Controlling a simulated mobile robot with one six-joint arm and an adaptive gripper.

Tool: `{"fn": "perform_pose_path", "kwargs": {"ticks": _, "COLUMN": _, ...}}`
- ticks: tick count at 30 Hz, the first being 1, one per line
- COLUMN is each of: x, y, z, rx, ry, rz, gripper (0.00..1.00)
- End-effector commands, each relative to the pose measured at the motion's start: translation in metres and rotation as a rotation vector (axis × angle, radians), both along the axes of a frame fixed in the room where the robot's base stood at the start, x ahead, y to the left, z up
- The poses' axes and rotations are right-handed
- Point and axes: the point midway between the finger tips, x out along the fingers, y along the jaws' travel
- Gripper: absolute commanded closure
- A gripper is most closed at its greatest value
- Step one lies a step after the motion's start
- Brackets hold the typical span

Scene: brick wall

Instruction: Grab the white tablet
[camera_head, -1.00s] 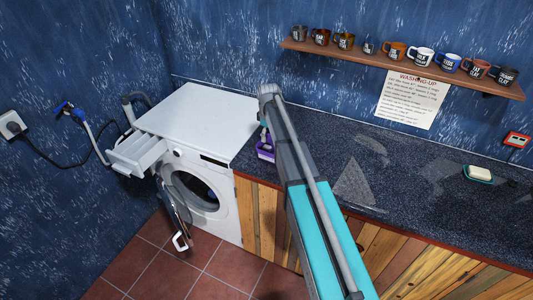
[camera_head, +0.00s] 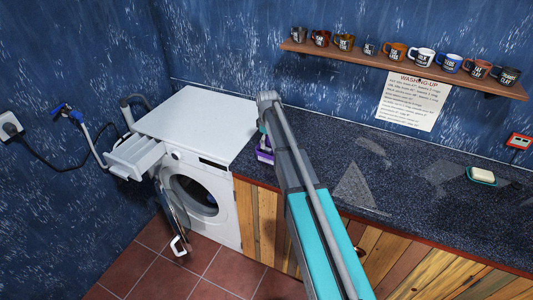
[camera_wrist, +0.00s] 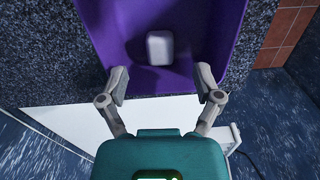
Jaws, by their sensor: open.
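The white tablet (camera_wrist: 160,48) is a small pale block with rounded edges. It lies inside a purple container (camera_wrist: 204,30) in the wrist view. My gripper (camera_wrist: 160,84) is open, with its two fingers spread near the container's edge and the tablet between and beyond them. The fingers are apart from the tablet. In the head view the purple container (camera_head: 265,156) shows at the counter's left end, partly behind my arm. The tablet is hidden there.
A white washing machine (camera_head: 196,122) stands left of the counter (camera_head: 420,185), its door (camera_head: 173,215) and detergent drawer (camera_head: 134,155) open. A soap dish (camera_head: 481,177) sits at the right. A shelf (camera_head: 400,68) of mugs hangs above. The counter's middle is clear.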

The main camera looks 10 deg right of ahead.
Motion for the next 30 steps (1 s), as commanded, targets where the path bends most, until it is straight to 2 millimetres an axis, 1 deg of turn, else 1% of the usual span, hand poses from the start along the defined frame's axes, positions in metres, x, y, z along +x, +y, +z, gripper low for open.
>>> {"fn": "perform_pose_path", "kwargs": {"ticks": 1, "x": 0.001, "y": 0.001, "z": -0.007, "rx": 0.0, "ry": 0.0, "rz": 0.0, "gripper": 0.17}}
{"fn": "perform_pose_path", "kwargs": {"ticks": 3, "x": 0.001, "y": 0.001, "z": -0.013, "rx": 0.0, "ry": 0.0, "rz": 0.0, "gripper": 0.17}}
{"fn": "perform_pose_path", "kwargs": {"ticks": 15, "x": 0.002, "y": 0.003, "z": -0.04, "rx": 0.0, "ry": 0.0, "rz": 0.0, "gripper": 0.17}}
{"fn": "perform_pose_path", "kwargs": {"ticks": 20, "x": 0.002, "y": 0.003, "z": -0.044, "rx": 0.0, "ry": 0.0, "rz": 0.0, "gripper": 0.17}}
{"fn": "perform_pose_path", "kwargs": {"ticks": 30, "x": 0.002, "y": 0.003, "z": -0.043, "rx": 0.0, "ry": 0.0, "rz": 0.0, "gripper": 0.17}}
